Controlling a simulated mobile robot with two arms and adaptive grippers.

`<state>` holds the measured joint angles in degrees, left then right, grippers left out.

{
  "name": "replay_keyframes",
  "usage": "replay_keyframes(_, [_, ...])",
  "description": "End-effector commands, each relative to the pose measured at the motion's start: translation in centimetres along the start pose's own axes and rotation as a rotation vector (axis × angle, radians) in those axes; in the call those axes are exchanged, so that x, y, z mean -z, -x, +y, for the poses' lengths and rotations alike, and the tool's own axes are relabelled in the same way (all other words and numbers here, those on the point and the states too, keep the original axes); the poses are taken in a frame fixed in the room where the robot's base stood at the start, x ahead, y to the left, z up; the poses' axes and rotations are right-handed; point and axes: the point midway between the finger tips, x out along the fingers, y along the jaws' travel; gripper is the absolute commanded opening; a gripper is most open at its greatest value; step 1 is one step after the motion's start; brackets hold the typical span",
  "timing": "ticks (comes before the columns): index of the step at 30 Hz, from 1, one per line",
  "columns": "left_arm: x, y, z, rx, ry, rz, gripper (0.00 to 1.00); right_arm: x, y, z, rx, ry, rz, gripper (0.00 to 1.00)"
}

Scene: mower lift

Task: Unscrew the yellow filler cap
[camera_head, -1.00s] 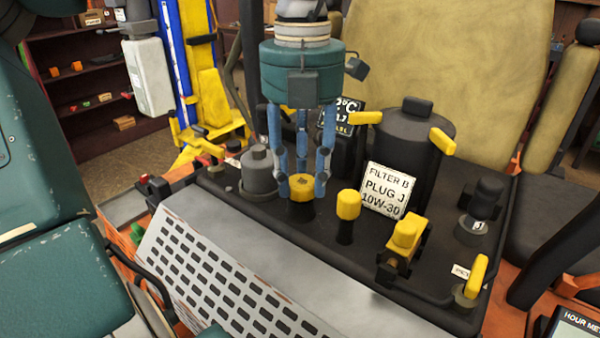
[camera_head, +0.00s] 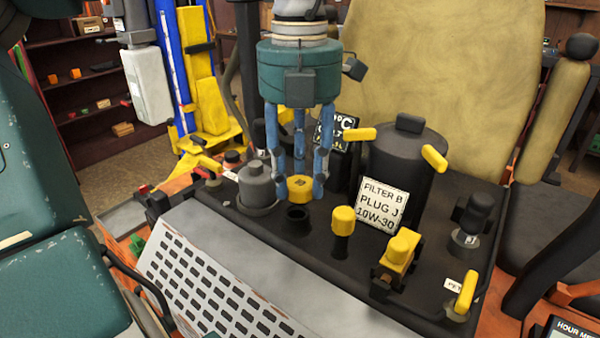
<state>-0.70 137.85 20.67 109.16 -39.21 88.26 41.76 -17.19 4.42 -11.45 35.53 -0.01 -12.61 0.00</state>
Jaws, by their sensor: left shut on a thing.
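The yellow filler cap (camera_head: 300,187) is held between the blue fingers of my left gripper (camera_head: 300,190). The gripper points down and is shut on the cap. The black filler neck (camera_head: 298,217) stands just below with its dark round opening showing. The cap is off the neck, a little above and behind its opening. My right gripper does not show.
A yellow-topped plug (camera_head: 343,221) stands right of the neck, in front of a label card (camera_head: 381,205). A grey round cap (camera_head: 257,185) is at left. A black canister (camera_head: 406,160) with yellow levers stands behind. A perforated grey panel (camera_head: 225,275) slopes in front.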

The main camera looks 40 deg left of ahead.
Motion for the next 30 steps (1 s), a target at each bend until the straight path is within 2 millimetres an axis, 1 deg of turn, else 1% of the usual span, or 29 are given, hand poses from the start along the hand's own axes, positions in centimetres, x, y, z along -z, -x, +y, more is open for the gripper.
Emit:
replay_keyframes(1, [0.0,0.8,0.0,0.0,0.0,-0.001,0.02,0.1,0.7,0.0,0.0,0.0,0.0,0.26])
replay_keyframes(7, [0.0,3.0,0.0,0.0,0.0,-0.001,0.02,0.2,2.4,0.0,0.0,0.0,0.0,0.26])
replay_keyframes(9, [-0.1,3.3,0.0,-0.001,0.001,-0.002,0.02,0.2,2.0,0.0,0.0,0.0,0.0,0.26])
replay_keyframes(24, [-0.1,8.2,0.0,-0.001,0.001,-0.003,0.02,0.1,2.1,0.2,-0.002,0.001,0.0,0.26])
replay_keyframes(30, [0.0,9.7,0.0,0.0,0.0,-0.001,0.02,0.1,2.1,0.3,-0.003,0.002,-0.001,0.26])
